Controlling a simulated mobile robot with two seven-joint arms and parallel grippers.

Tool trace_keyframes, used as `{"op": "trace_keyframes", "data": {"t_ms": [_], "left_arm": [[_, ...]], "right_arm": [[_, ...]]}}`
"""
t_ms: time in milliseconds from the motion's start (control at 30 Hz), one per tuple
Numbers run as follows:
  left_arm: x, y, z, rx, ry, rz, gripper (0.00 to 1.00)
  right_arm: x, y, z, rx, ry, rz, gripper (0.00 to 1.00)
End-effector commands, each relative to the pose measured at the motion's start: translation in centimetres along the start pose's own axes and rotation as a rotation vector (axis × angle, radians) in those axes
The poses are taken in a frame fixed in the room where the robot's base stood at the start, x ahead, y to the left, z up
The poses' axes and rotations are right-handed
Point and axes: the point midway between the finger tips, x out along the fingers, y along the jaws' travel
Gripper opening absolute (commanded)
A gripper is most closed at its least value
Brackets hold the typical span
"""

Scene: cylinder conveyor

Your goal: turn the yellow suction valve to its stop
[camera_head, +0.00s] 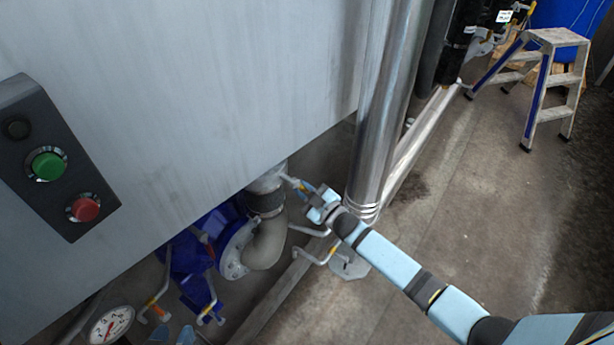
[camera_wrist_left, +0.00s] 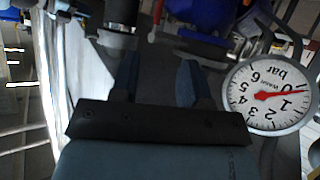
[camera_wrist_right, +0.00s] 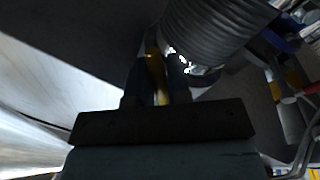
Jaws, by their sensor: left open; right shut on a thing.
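The yellow handle of the suction valve (camera_wrist_right: 155,72) stands between the fingers of my right gripper (camera_wrist_right: 158,80) in the right wrist view. The right gripper (camera_head: 303,186) is shut on it, beside the pipe under the grey tank in the head view. The fingers and the dark surroundings hide much of the handle and the valve body. My left gripper (camera_head: 173,335) is at the bottom edge of the head view, near the gauge. In the left wrist view the left gripper (camera_wrist_left: 158,82) is open, with nothing between its fingers.
A ribbed hose (camera_wrist_right: 210,30) lies close to the right gripper. A blue pump (camera_head: 192,262), a grey elbow pipe (camera_head: 268,245) and a pressure gauge (camera_head: 109,326) sit below the tank (camera_head: 200,90). A steel column (camera_head: 385,110) stands beside my right arm. A step stool (camera_head: 550,75) is far right.

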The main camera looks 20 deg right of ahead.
Motion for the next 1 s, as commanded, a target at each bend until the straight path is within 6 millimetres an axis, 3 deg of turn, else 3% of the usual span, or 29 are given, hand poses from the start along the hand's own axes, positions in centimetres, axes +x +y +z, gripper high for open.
{"op": "trace_keyframes", "data": {"t_ms": [500, 1000], "left_arm": [[-0.9, -0.5, -0.7, 0.021, -0.046, -0.024, 0.42], [-0.9, -0.5, -0.4, 0.016, -0.063, -0.027, 0.42]], "right_arm": [[-0.7, -3.1, -0.8, 0.415, -0.085, -0.001, 0.00], [-0.9, -4.2, -1.1, 0.558, -0.114, -0.001, 0.00]]}}
